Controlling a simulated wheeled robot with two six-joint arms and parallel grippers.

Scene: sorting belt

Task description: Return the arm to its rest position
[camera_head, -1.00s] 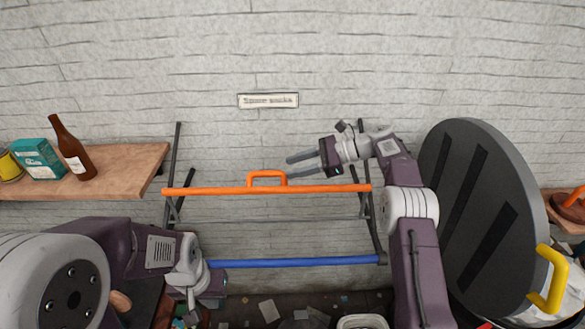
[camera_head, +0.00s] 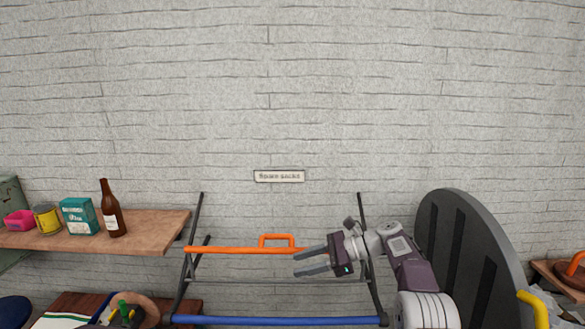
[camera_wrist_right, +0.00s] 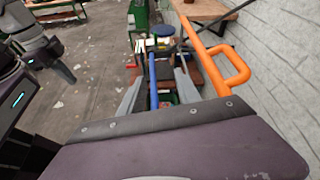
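My right gripper (camera_head: 312,262) is raised in front of the rack (camera_head: 243,251), its two fingers pointing left and standing apart with nothing between them. In the right wrist view the two fingers (camera_wrist_right: 160,90) are also apart, with the blue bar (camera_wrist_right: 153,80) showing in the gap beyond them. The rack's orange top bar with its handle (camera_head: 277,237) is just behind the fingers in the head view. The handle also shows at the right of the wrist view (camera_wrist_right: 238,70). My left gripper is not visible in the head view; one of my arm links shows at the left of the wrist view.
A wooden shelf (camera_head: 155,222) at left holds a brown bottle (camera_head: 112,210), a teal box (camera_head: 79,216), a yellow can (camera_head: 47,219) and a pink item (camera_head: 19,220). A large grey disc (camera_head: 470,255) with a yellow handle (camera_head: 533,308) stands close to my right arm.

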